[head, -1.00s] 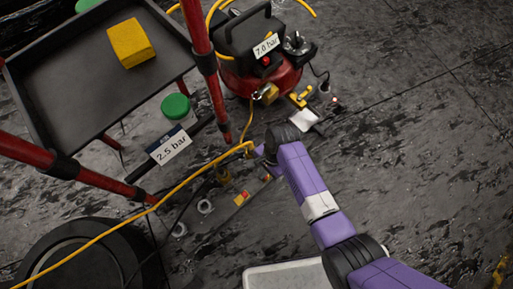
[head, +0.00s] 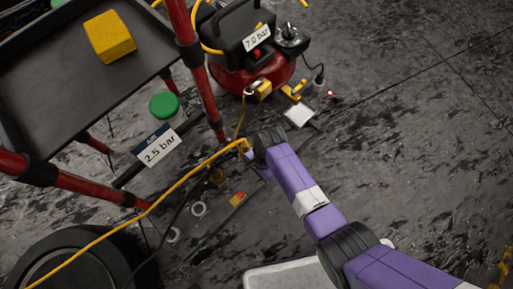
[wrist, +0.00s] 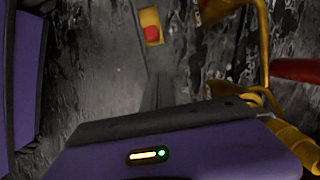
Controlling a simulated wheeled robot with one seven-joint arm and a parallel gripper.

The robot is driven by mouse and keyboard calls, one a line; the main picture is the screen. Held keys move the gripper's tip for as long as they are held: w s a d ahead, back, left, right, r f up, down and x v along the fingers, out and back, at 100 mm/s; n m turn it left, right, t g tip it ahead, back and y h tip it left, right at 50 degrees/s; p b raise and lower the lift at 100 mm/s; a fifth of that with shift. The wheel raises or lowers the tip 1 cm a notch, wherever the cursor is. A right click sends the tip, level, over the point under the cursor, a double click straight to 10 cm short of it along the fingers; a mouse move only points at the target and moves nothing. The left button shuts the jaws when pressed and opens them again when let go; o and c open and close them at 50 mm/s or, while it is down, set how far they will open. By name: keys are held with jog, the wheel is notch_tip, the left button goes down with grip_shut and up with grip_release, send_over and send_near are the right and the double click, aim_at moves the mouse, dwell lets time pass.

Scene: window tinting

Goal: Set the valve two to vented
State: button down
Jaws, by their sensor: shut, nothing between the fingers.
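No part is marked as valve two, so I cannot tell which fitting it is. A red lever (wrist: 297,70) shows at the right edge of the wrist view, beside yellow pipework (wrist: 262,45). A small brass fitting (head: 217,177) sits low on the line in the head view, left of my arm's end. My gripper (wrist: 157,88) is shut and empty, its dark fingers pointing up the wrist picture, left of the red lever and apart from it. Its fingertips are hard to make out in the head view.
A yellow box with a red button (wrist: 150,27) lies past my fingers. A red compressor (head: 250,75) marked 7.0 bar stands behind. A 2.5 bar label (head: 160,148) hangs by a red-legged cart (head: 60,85). A yellow hose (head: 130,222) crosses left. Floor at right is clear.

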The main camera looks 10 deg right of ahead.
aim_at(239, 195)
jog(key=b+x, duration=0.1)
jog(key=x, duration=0.2)
jog(key=shift+s+a+f, duration=0.1)
jog(key=shift+a+f, duration=0.1)
jog(key=shift+s+a+r+b, duration=0.2)
jog(key=shift+s+a, duration=0.1)
jog(key=shift+a, duration=0.15)
jog(key=shift+s+a+r+b, duration=0.1)
jog(key=shift+s+a+b, duration=0.1)
jog(key=shift+s+a, duration=0.45)
jog(key=shift+a, duration=0.35)
jog(key=shift+s+a+r, duration=0.1)
jog(key=s+a, duration=0.1)
jog(key=a+p, duration=0.1)
jog(key=shift+s+a+r+p, duration=0.1)
jog(key=shift+s+a+p, duration=0.2)
jog(key=shift+s+a, duration=0.1)
jog(key=shift+s, duration=0.1)
